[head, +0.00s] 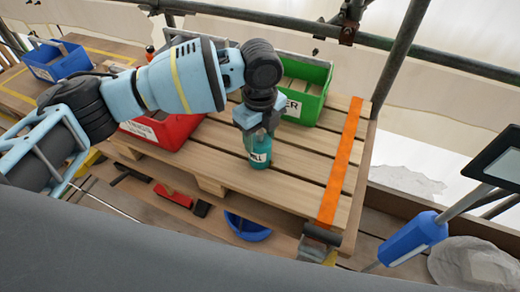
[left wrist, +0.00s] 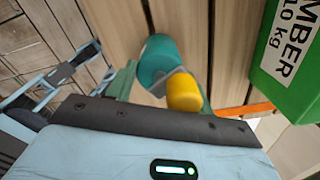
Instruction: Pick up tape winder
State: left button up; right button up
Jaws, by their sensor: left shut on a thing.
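No thing is clearly marked as a tape winder; a red and black item (head: 175,196) lies on the lower boards. My right gripper is not in view.
A green bin (head: 310,104) stands behind the bottle and a red bin (head: 165,135) to its left. A blue bin (head: 60,62) is at far left. A blue bowl (head: 247,229) sits below the pallet's front edge. An orange strip (head: 340,165) crosses the right end. Slats right of the bottle are clear.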

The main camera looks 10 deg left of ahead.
pick_arm(q)
jog(key=shift+r, duration=0.1)
jog(key=shift+r, duration=0.5)
notch_tip(320, 180, up, 2)
jog(key=shift+r, duration=0.1)
jog(key=s+d+r, duration=0.1)
jog(key=s+d, duration=0.2)
jog(key=d, duration=0.4)
jog(key=s+d+b, duration=0.1)
jog(key=s+d, duration=0.2)
jog(key=d, duration=0.4)
jog(key=shift+s+r, duration=0.25)
jog(key=shift+r, duration=0.1)
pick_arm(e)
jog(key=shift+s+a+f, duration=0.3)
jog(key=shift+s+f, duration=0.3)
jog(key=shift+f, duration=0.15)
pick_arm(q)
jog(key=shift+d, duration=0.1)
jog(key=shift+d, duration=0.15)
